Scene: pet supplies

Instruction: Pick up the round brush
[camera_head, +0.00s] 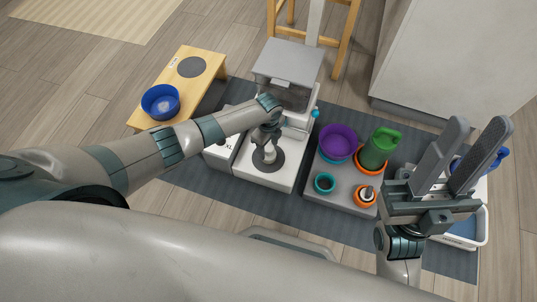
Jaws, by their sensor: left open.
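I cannot make out the round brush for certain. A small orange round item with a pale and dark top (366,195) sits at the front right of the grey platform (338,201); it is too small to identify. My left gripper (267,152) points down above a dark round disc (267,167) on a white and grey unit, and the gripper hides part of the disc. Its jaws are open, but what lies between them is unclear. My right gripper (478,124) is open and empty, its two fingers pointing up at the right.
The platform also carries a purple bowl (338,140), a green container (380,148) and a teal cup (324,183). A wooden stand (205,95) with a blue bowl (160,101) is at left. A white tray (482,228) lies behind my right gripper. Open floor lies at back left.

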